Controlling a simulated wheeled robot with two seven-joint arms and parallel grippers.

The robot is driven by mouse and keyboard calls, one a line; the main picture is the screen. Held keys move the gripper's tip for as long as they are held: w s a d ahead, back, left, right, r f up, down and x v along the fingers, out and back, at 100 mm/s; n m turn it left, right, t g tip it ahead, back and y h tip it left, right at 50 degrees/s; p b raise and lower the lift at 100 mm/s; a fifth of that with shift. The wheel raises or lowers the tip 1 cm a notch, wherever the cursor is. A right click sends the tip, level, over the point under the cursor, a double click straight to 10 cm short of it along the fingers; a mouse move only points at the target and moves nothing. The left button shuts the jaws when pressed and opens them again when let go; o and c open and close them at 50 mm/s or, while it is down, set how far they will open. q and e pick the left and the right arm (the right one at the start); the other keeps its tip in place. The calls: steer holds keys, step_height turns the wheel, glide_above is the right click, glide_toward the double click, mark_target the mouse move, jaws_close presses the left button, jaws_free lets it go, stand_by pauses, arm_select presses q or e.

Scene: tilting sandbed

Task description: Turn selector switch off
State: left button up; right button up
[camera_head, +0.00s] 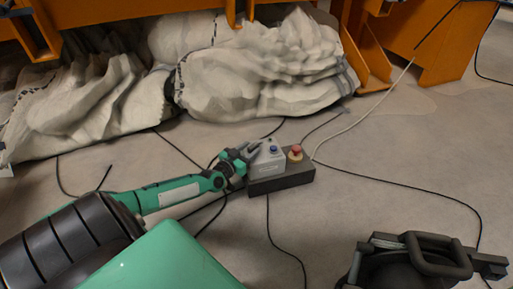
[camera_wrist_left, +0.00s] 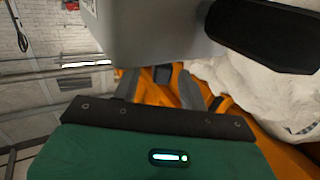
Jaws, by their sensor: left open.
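A grey control box (camera_head: 267,160) sits on a dark base on the floor, with a blue button (camera_head: 273,149) on its top. A red mushroom button (camera_head: 295,150) stands to its right on the same base. My left gripper (camera_head: 251,150) is open at the left side of the grey box; I cannot tell whether it touches. In the left wrist view the grey box (camera_wrist_left: 150,32) fills the top, close to the gripper. A dark elongated part (camera_wrist_left: 262,35) juts beside it, possibly the selector handle. The switch's setting cannot be read.
Large white sacks (camera_head: 255,80) lie along the back against an orange frame (camera_head: 425,40). Black cables and a pale cable (camera_head: 365,117) cross the floor around the box. A black object with a handle (camera_head: 430,245) is at the lower right.

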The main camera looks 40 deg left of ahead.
mark_target(256, 143)
arm_select(q)
steer(key=shift+w+a+b, duration=0.15)
steer(key=shift+w+b, duration=1)
steer(key=shift+w, duration=1.15)
jaws_close()
